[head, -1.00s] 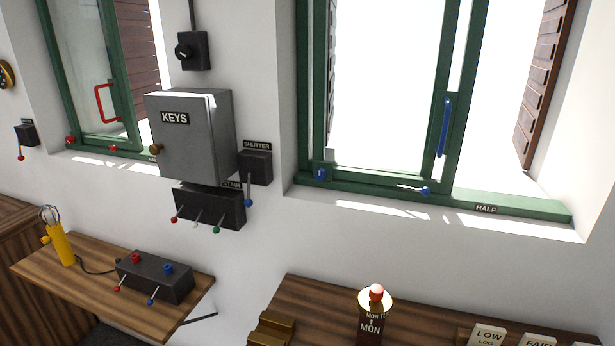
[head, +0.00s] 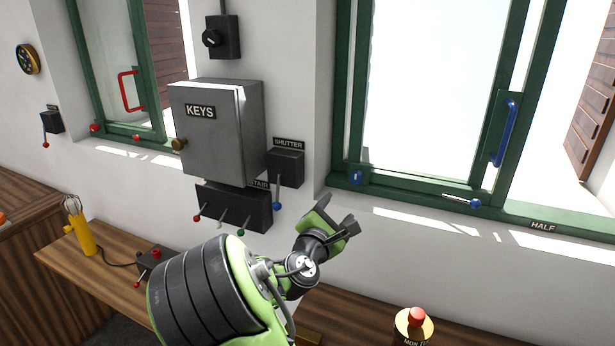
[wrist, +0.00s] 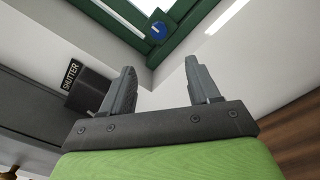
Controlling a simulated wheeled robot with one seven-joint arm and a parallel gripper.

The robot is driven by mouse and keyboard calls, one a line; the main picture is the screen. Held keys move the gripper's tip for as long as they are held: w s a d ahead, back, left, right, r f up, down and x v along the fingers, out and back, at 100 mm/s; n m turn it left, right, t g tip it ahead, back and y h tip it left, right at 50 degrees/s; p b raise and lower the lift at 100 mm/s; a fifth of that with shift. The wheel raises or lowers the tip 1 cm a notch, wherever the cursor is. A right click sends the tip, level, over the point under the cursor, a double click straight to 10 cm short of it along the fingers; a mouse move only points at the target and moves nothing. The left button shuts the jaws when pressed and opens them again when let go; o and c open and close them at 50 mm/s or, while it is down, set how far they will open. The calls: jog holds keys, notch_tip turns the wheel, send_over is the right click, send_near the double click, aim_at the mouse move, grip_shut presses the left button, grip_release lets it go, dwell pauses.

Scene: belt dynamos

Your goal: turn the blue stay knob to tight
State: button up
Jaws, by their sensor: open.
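A round blue knob (head: 356,177) with a white mark sits on a green block at the lower left corner of the right window frame. It also shows in the wrist view (wrist: 157,30), beyond and above the fingertips, its mark slanted. Another blue knob (head: 477,203) stands on the sill at the end of a thin metal rod; I cannot tell from any label which one is the stay knob. My gripper (head: 340,213) is open and empty, below and left of the round knob and apart from it. Its two fingers (wrist: 161,72) are spread in the wrist view.
The SHUTTER box (head: 286,167) with a blue-tipped lever (head: 277,192) is close left of my gripper. The grey KEYS cabinet (head: 215,130) stands out from the wall. A blue window handle (head: 505,130) is to the right. A red-topped button (head: 417,317) stands on the bench below.

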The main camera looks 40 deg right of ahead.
aim_at(355, 180)
jog(key=p+x, duration=0.1)
jog(key=x, duration=0.7)
jog(key=p+x, duration=0.1)
jog(key=x, duration=0.7)
jog(key=shift+s+r+p, duration=0.15)
jog(key=shift+r+p, duration=0.05)
jog(key=shift+p, duration=0.15)
jog(key=shift+a, duration=0.1)
jog(key=c, duration=1)
jog(key=shift+c, duration=0.2)
